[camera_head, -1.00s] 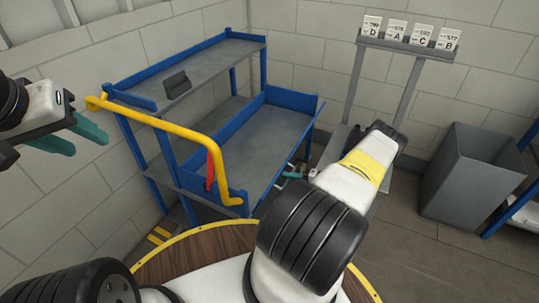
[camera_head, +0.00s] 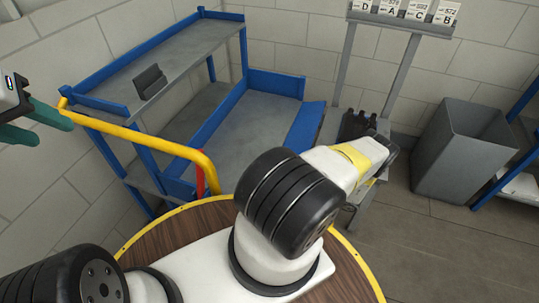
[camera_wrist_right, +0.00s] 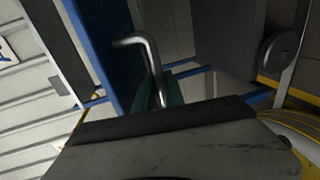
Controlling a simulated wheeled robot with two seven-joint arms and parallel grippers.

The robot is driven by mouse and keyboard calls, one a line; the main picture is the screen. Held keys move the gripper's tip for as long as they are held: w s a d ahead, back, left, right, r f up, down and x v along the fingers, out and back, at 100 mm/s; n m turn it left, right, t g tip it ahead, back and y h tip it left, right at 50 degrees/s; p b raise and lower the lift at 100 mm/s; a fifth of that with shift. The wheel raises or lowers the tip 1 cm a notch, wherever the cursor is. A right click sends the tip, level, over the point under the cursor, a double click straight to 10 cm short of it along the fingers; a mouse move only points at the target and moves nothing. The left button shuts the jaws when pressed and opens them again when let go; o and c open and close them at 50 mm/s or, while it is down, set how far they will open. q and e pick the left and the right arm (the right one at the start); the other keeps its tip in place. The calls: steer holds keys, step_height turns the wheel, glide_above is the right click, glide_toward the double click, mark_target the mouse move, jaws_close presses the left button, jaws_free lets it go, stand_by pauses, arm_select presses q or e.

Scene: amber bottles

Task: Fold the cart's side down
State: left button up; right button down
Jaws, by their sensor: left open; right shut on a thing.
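The blue cart (camera_head: 178,188) has grey shelves and stands at the left centre of the head view. Its blue side panel (camera_head: 305,125) on the right edge of the lower deck leans outward, with its lower end hidden behind my right arm. My right gripper (camera_wrist_right: 158,95) is hidden in the head view. In the right wrist view its teal fingers are shut on a bent metal rod (camera_wrist_right: 152,55), beside a blue panel. My left gripper (camera_head: 54,130) is open and empty, left of the cart's yellow handle (camera_head: 140,135).
A dark block (camera_head: 150,81) sits on the cart's top shelf. A grey stand (camera_head: 346,62) with lettered cards and dark bottles is right of the cart. A grey bin (camera_head: 462,155) stands farther right. A round wooden surface (camera_head: 185,235) with a yellow rim is in front.

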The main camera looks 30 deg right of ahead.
steer(key=shift+w+a+f, duration=0.1)
steer(key=shift+w+f, duration=0.1)
steer(key=shift+f, duration=0.45)
steer(key=shift+w+a+f, duration=0.1)
steer(key=shift+w+f, duration=0.05)
steer(key=shift+f, duration=0.5)
steer(key=c, duration=1.4)
jaws_free()
steer(key=v, duration=0.8)
steer(key=shift+f, duration=0.15)
